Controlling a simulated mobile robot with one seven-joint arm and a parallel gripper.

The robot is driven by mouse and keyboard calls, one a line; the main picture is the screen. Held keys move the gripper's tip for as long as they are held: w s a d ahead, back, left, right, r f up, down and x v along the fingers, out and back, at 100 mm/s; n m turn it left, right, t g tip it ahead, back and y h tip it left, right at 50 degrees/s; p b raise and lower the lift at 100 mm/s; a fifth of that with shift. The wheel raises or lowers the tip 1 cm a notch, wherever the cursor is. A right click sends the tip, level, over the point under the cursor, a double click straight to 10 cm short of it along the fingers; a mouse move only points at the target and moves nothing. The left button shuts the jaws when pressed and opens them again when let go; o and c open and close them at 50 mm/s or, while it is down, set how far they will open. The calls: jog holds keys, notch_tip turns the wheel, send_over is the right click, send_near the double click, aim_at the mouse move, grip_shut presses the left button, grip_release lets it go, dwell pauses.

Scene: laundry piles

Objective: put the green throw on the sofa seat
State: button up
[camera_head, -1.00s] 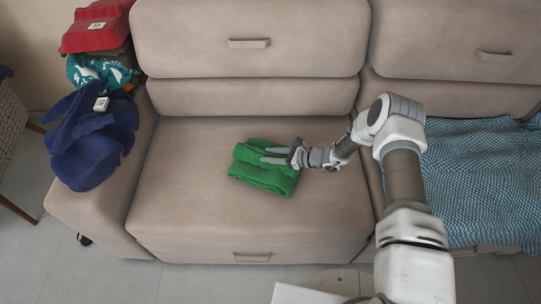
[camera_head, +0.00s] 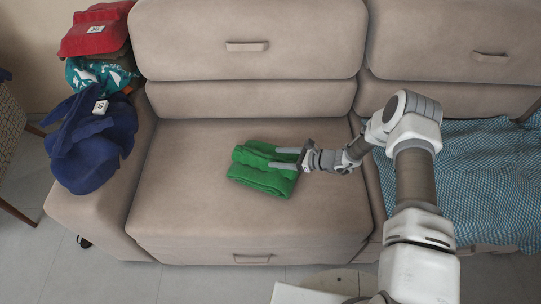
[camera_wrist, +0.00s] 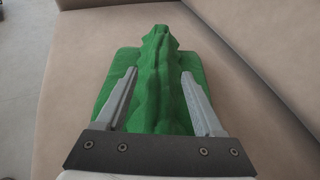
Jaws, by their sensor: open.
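The green throw (camera_head: 262,170) lies folded on the sofa seat (camera_head: 185,200), near the middle of the left cushion. In the wrist view the throw (camera_wrist: 158,60) has a raised ridge running between my fingers. My gripper (camera_head: 279,158) is at the throw's right side, its fingers over the cloth. In the wrist view my gripper (camera_wrist: 160,84) is open, with one finger on each side of the ridge and gaps to it. I cannot tell whether the fingertips touch the cloth.
A blue cloth (camera_head: 92,145), a teal patterned cloth (camera_head: 100,75) and a red cloth (camera_head: 97,32) are piled on the left armrest. A blue checked blanket (camera_head: 480,180) covers the right seat. The left cushion around the throw is clear.

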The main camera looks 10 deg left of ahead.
jog(key=p+v, duration=0.1)
jog(key=v, duration=0.7)
jog(key=s+d+r+n+g+h, duration=0.15)
jog(key=r+n, duration=0.25)
jog(key=r, duration=0.5)
jog(key=s+d+r+n+h, duration=0.2)
jog(key=s+r+n, duration=0.15)
jog(key=r, duration=0.55)
jog(key=s+d+r+n+g+h, duration=0.15)
jog(key=r+n, duration=0.25)
jog(key=r, duration=0.5)
jog(key=s+d+r+n+t+h, duration=0.3)
jog(key=s+d+r, duration=0.3)
jog(key=s+r, duration=0.2)
jog(key=s+d+r+n+t+h, duration=0.3)
jog(key=s+d+r+n+h, duration=0.2)
jog(key=s+r, duration=0.3)
jog(key=shift+s+d+t, duration=0.3)
jog(key=shift+s+d, duration=0.35)
jog(key=shift+s, duration=1.65)
jog(key=shift+r, duration=0.1)
notch_tip(320, 180, up, 14)
jog(key=p, duration=1.3)
jog(key=shift+p, duration=0.4)
